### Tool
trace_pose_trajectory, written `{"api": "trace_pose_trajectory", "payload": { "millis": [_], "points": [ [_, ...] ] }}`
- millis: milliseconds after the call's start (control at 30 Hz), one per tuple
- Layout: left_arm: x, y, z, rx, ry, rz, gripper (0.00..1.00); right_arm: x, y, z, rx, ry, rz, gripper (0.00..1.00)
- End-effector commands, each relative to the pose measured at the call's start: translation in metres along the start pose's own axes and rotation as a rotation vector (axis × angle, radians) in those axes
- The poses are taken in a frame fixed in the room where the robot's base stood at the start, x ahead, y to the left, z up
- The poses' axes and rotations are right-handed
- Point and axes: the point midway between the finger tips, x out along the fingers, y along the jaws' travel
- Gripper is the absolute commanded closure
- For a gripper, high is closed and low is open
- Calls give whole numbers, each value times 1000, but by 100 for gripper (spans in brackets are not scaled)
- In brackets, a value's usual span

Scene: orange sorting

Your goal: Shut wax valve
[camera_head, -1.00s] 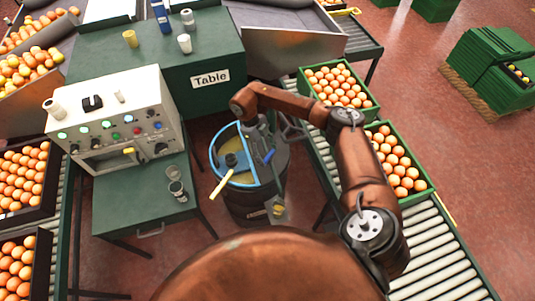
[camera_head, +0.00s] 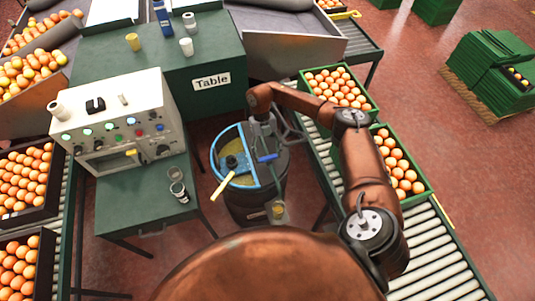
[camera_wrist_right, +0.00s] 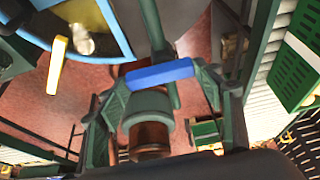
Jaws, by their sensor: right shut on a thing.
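The wax valve's blue handle (camera_head: 267,157) is on the right side of the round dark wax tank (camera_head: 252,208). It lies nearly level across the picture. In the right wrist view the blue handle (camera_wrist_right: 160,74) spans the space between my fingers, above a green and brown cylindrical part (camera_wrist_right: 149,125). My right gripper (camera_head: 265,147) reaches down over the tank's right side and is shut on the handle. Its fingers also show in the right wrist view (camera_wrist_right: 170,85). The pipe under the handle is partly hidden. My left gripper is out of view.
The tank has a blue rim and a yellow bar (camera_head: 222,186) at its front left. A control box (camera_head: 115,125) stands left. A green table (camera_head: 165,60) stands behind.

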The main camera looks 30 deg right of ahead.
Motion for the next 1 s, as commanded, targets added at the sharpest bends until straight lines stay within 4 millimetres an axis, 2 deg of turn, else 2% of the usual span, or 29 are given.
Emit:
{"api": "trace_pose_trajectory", "payload": {
  "millis": [533,567,800,1000],
  "points": [
    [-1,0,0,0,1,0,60,0,0,0,22,-1,11,64],
    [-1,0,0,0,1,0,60,0,0,0,22,-1,11,37],
    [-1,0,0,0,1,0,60,0,0,0,21,0,10,22],
    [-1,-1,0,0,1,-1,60,0,0,0,20,0,9,22]
  ]
}}
